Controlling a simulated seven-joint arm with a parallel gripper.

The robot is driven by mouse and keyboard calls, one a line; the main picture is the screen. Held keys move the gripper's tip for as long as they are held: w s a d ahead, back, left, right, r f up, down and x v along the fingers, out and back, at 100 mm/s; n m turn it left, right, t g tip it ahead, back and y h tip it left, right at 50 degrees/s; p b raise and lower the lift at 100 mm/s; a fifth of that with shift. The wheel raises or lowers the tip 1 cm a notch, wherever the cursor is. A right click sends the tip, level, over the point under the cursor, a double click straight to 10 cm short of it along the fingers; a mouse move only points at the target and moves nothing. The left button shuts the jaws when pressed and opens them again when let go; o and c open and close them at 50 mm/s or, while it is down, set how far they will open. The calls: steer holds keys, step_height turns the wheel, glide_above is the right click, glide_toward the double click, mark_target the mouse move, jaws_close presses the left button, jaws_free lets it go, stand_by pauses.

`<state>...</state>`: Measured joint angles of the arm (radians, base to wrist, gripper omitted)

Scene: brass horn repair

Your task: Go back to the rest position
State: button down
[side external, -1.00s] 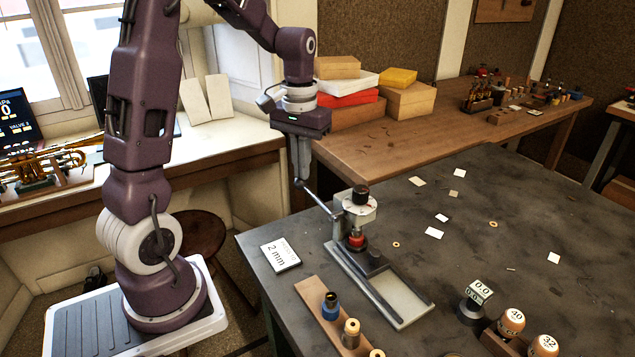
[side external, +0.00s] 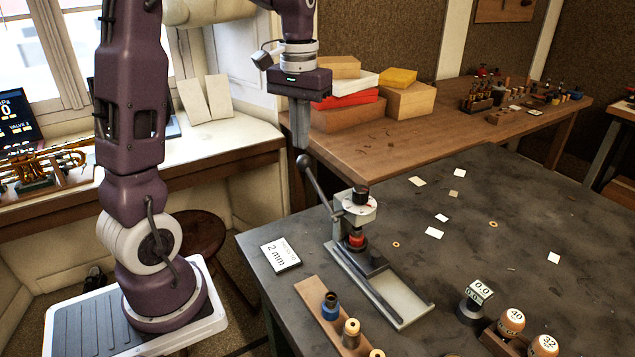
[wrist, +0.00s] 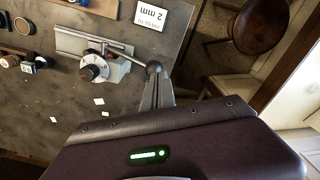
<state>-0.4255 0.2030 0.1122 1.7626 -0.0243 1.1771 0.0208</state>
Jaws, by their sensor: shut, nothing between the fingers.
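My gripper (side external: 301,146) is shut and empty in the side external view. It is above and just behind the ball end of the press lever (side external: 318,183). The lever slants up to the left from the small bench press (side external: 358,215), which stands on the dark table (side external: 470,240). In the wrist view, the gripper fingers (wrist: 156,80) show beside the lever's ball knob (wrist: 154,67); whether they touch cannot be told from that view. The press head with its dial (wrist: 93,68) is to the left there. A red piece (side external: 356,239) sits under the press head.
A "2 mm" card (side external: 280,254) lies left of the press. A digital gauge (side external: 477,298) stands to the right. Stacked boxes (side external: 362,97) sit on the bench behind. A stool (side external: 200,235) stands left of the table.

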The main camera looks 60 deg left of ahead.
steer(key=s+d+r+m+t, duration=0.2)
steer(key=s+d+m+t, duration=0.3)
steer(key=s+d, duration=1.1)
steer(key=shift+s+d+m+t, duration=0.2)
steer(key=shift+d+m+t, duration=0.1)
steer(key=shift+d+m, duration=0.2)
